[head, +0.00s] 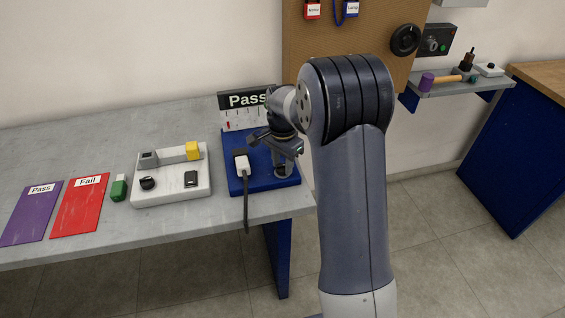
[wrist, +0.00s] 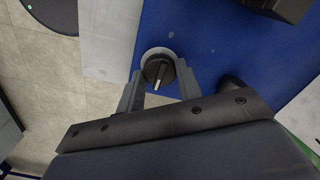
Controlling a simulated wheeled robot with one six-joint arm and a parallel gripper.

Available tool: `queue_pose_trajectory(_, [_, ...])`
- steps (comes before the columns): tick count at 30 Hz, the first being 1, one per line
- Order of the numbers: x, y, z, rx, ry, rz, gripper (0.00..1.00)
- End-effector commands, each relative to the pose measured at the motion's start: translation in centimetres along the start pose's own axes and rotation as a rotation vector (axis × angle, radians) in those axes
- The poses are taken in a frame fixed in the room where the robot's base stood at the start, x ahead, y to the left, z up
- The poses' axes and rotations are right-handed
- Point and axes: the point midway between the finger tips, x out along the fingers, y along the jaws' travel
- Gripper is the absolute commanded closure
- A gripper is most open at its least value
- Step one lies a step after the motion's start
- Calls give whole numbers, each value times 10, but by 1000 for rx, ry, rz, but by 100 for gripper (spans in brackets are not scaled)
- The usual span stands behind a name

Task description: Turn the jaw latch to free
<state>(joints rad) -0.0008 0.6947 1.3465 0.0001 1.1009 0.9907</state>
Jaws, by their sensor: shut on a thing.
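A black round knob (wrist: 158,71) with a pale pointer line sits in a light grey ring on the blue base in the wrist view. My gripper (wrist: 160,84) is shut on this knob, one finger on each side. In the head view my gripper (head: 283,161) is low over the right part of the blue base (head: 237,187), and hides much of the knob. No label shows that this knob is the jaw latch. Another black knob (head: 148,183) is on the white fixture (head: 172,197) to the left, apart from my gripper.
A white plug-like piece with a dark cable (head: 243,166) lies on the blue base beside my gripper. A gauge panel reading Pass (head: 245,112) stands behind. A green piece (head: 119,188), a red Fail mat (head: 80,210) and a purple Pass mat (head: 32,218) are further left.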

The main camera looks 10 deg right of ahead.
Motion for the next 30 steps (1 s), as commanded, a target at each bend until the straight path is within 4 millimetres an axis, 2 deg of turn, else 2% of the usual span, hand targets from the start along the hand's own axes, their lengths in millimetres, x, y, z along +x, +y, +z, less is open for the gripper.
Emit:
queue_pose_trajectory(13, [-1,-1,-1,10,2,-3,89])
queue_pose_trajectory(14, [-1,-1,-1,10,2,-3,64])
queue_pose_trajectory(21, [-1,0,0,9,1,-2,44])
queue_pose_trajectory(30, [-4,0,0,8,1,-1,44])
